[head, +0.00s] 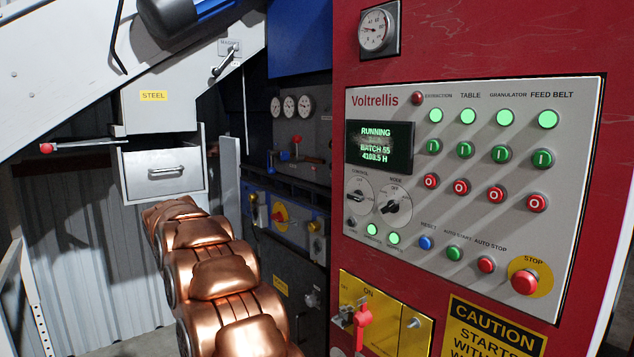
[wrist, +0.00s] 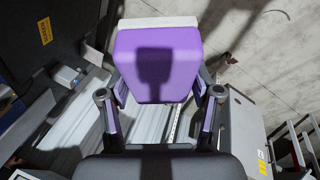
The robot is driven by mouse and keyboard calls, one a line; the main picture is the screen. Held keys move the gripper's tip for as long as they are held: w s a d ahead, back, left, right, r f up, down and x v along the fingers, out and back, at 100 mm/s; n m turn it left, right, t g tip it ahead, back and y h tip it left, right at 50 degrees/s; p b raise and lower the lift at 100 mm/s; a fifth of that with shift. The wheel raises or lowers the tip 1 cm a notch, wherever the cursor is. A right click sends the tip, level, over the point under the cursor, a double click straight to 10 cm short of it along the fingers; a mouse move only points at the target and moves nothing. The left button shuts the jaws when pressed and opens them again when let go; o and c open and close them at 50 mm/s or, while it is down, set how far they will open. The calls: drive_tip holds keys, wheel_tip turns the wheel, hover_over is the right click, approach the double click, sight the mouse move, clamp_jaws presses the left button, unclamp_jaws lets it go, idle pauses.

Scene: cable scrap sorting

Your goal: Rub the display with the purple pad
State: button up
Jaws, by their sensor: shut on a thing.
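The display (head: 379,147) is a small dark screen with pale green text on the grey control panel, at the right in the head view. The purple pad (wrist: 157,62) fills the top middle of the wrist view, with a pale strip along its far edge and a dark shadow on its face. My gripper (wrist: 158,96) is shut on the pad, one finger at each side of it. The head view shows my copper arm but neither the gripper nor the pad. The display does not show in the wrist view, and no contact between pad and display shows.
The grey control panel (head: 460,240) carries several buttons and knobs, with a red stop button (head: 524,282) at its lower right. A red key-like handle (head: 363,326) sticks out below it. A grey drawer (head: 163,172) and a red-tipped lever (head: 48,148) are at the left.

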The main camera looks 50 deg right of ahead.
drive_tip(key=s+d+r+n+h, duration=0.1)
drive_tip(key=d+r+n+h, duration=0.15)
drive_tip(key=d+r, duration=0.7)
drive_tip(key=n+g+h+p, duration=0.2)
drive_tip(key=n+h+p, duration=0.1)
drive_tip(key=h, duration=0.6)
approach(349, 145)
wheel_tip(349, 145, down, 2)
drive_tip(key=w+a, duration=0.2)
drive_tip(key=w, duration=0.1)
drive_tip(key=shift+h, duration=0.25)
drive_tip(key=shift+s+d, duration=0.35)
drive_tip(key=shift+d, duration=0.7)
drive_tip(key=shift+s+d, duration=0.3)
drive_tip(key=shift+d, duration=0.75)
drive_tip(key=shift+s+d, duration=0.35)
drive_tip(key=shift+d, duration=0.65)
drive_tip(key=shift+s+d+p, duration=0.3)
drive_tip(key=shift+d+p, duration=0.3)
drive_tip(key=shift+d, duration=0.3)
drive_tip(key=shift+s, duration=0.15)
